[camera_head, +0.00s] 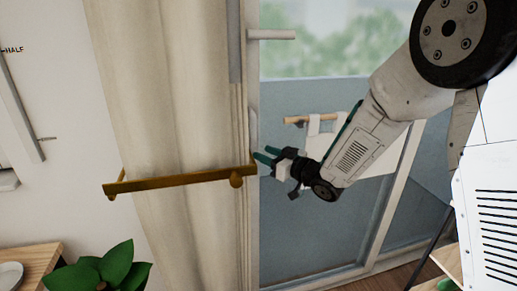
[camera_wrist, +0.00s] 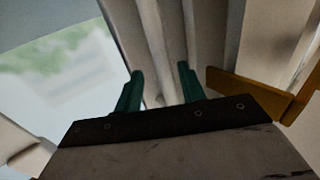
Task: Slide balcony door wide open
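The glass balcony door (camera_head: 320,235) fills the middle of the head view, with a pale upright frame (camera_head: 252,215) along its left side. A white horizontal bar (camera_head: 272,34), perhaps a handle, sticks out high on that frame. My gripper (camera_head: 264,157) is at mid height by the frame, left of the glass, its teal fingers pointing left. In the wrist view my gripper (camera_wrist: 161,84) has its two fingers apart, with pale upright strips beyond them. I see nothing held. I cannot tell whether the fingers touch the frame or whether the door is ajar.
A cream curtain (camera_head: 165,90) hangs left of the frame, with a brass-coloured holdback (camera_head: 180,180) across it, close to my gripper. The holdback also shows in the wrist view (camera_wrist: 245,92). A plant (camera_head: 105,268) and wooden table (camera_head: 32,262) stand lower left.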

